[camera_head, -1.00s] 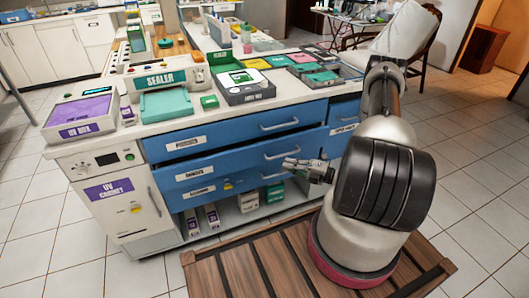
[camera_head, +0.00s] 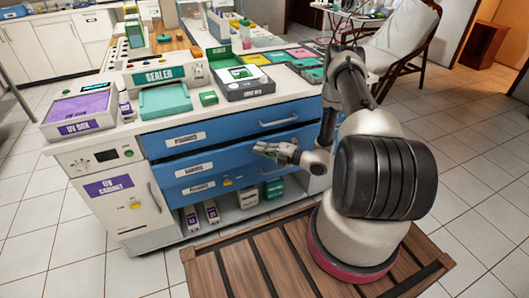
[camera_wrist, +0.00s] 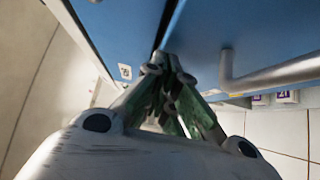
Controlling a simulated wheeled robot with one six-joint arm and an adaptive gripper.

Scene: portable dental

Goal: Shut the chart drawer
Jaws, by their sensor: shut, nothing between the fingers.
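The blue drawers are in the white cabinet's front in the head view. The labels are too small to read surely, so I cannot tell which is the chart drawer. The middle drawer (camera_head: 225,161) seems to stand slightly out, with a dark gap above it. The upper drawer (camera_head: 235,128) looks shut. My gripper (camera_head: 258,147) is shut and empty in front of the middle drawer. In the wrist view, my fingertips (camera_wrist: 165,62) are close to a dark gap between blue panels (camera_wrist: 225,35); contact is unclear. A bar handle (camera_wrist: 270,72) shows to their right.
A lower blue drawer (camera_head: 200,186) and an open shelf with several boxes (camera_head: 273,188) are below. A UV cabinet (camera_head: 120,200) stands at left. The countertop holds a sealer (camera_head: 165,76) and trays. A slatted wooden platform (camera_head: 240,265) lies on the floor beneath my base.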

